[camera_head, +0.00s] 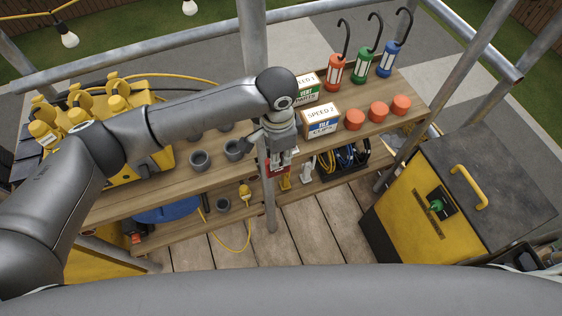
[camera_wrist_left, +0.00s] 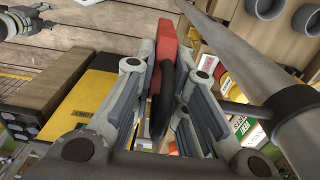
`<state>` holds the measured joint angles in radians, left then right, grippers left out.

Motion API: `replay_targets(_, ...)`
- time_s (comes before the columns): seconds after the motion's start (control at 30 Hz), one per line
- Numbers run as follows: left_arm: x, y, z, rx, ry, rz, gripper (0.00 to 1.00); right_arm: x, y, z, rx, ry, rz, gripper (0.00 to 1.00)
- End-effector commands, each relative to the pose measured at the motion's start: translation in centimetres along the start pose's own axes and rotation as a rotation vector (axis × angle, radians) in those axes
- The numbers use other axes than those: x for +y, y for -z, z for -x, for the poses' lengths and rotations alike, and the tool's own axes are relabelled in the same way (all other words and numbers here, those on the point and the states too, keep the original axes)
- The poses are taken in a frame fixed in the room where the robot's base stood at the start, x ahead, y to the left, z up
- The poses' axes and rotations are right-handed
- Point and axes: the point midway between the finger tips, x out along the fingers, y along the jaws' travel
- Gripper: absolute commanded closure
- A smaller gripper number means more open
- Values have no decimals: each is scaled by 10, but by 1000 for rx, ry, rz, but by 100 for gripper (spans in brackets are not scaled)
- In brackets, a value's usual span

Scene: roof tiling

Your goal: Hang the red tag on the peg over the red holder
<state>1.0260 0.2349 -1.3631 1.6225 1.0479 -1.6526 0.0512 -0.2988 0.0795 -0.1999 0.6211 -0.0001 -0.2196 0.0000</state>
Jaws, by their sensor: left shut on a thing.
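My left gripper (camera_head: 281,157) is shut beside the upright grey pole, at the bench's front edge. Between its fingers in the left wrist view (camera_wrist_left: 160,100) is a red tag (camera_wrist_left: 167,38) with a dark curved part (camera_wrist_left: 162,85). In the head view a little red (camera_head: 277,171) shows below the fingers. No peg shows clearly. I cannot tell which thing is the red holder. A grey jointed part (camera_wrist_left: 22,22) at the upper left corner of the wrist view may be my right gripper. Its fingers are not clear.
The grey pole (camera_head: 264,205) stands close to my left gripper. The wooden bench (camera_head: 195,183) bears grey cups (camera_head: 200,160), orange cups (camera_head: 378,111), small boxes (camera_head: 320,120) and three hooked lanterns (camera_head: 361,66). A black crate of cables (camera_head: 342,160) sits below. A yellow cabinet (camera_head: 405,205) stands right.

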Motion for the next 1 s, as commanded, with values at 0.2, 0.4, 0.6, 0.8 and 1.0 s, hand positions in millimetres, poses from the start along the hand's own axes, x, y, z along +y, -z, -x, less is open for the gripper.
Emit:
replay_targets(0.2, -14, 0, -3, 1, 2, 2, 100, -1, -2, -14, -2, 1, 0, 52)
replay_targets(0.4, -27, 0, -4, 0, 4, 4, 100, -1, -5, -23, -4, 1, 0, 52)
replay_targets(0.6, -39, -1, -5, 0, 3, 3, 100, -2, -8, -32, -8, 1, 0, 52)
replay_targets(0.8, -47, 0, -8, 1, 0, 3, 100, -1, -4, -30, -3, 0, 0, 52)
replay_targets(1.0, -51, 0, -13, 0, -2, 3, 100, -1, -4, -26, -3, 1, 0, 52)
